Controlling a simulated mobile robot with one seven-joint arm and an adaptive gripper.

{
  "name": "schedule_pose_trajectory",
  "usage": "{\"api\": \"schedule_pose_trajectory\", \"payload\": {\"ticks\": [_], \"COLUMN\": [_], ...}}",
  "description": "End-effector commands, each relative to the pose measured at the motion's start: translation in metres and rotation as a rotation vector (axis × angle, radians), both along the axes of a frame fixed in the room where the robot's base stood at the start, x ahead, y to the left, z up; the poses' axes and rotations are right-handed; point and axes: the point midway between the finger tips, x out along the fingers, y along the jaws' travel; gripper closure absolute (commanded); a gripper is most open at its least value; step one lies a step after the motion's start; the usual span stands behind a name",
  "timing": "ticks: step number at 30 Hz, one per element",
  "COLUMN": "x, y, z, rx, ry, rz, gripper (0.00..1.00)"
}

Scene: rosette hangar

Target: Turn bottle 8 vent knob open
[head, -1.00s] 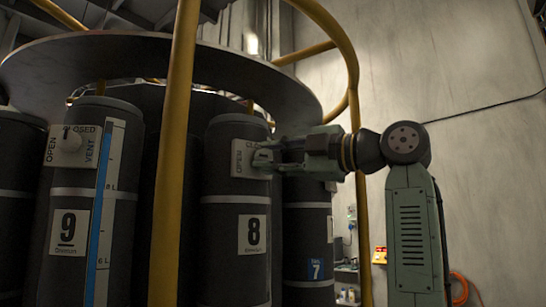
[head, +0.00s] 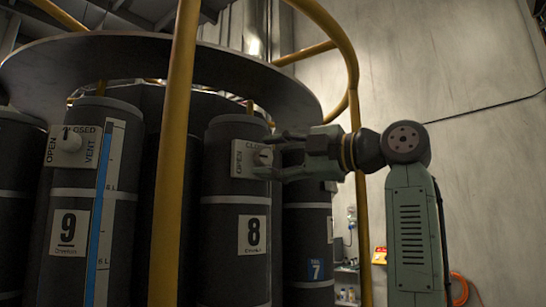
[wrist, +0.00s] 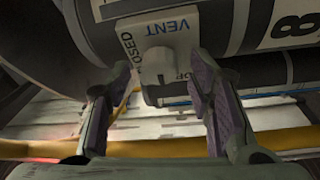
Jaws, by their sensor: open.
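Bottle 8 (head: 222,190) is a dark cylinder with a white "8" label, standing in the rack.
A yellow upright rail (head: 173,150) stands between bottle 8 and bottle 9 (head: 110,215). Bottle 7 (head: 312,225) is close on the right. A grey ring plate (head: 120,55) overhangs the bottles. A curved yellow rail (head: 352,75) passes behind my wrist. Open room lies right.

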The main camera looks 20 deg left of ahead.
Motion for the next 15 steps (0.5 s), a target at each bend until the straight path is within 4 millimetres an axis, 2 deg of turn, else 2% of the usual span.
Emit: {"api": "schedule_pose_trajectory", "payload": {"ticks": [4,7,15], "x": [0.0,-0.002,-0.014], "y": [-0.002,-0.012,-0.066], "z": [0.0,-0.001,-0.005], "rx": [0.001,0.001,0.001], "ry": [0.0,0.001,0.0], "rz": [0.0,-0.001,-0.003], "gripper": [0.52,0.52,0.52]}}
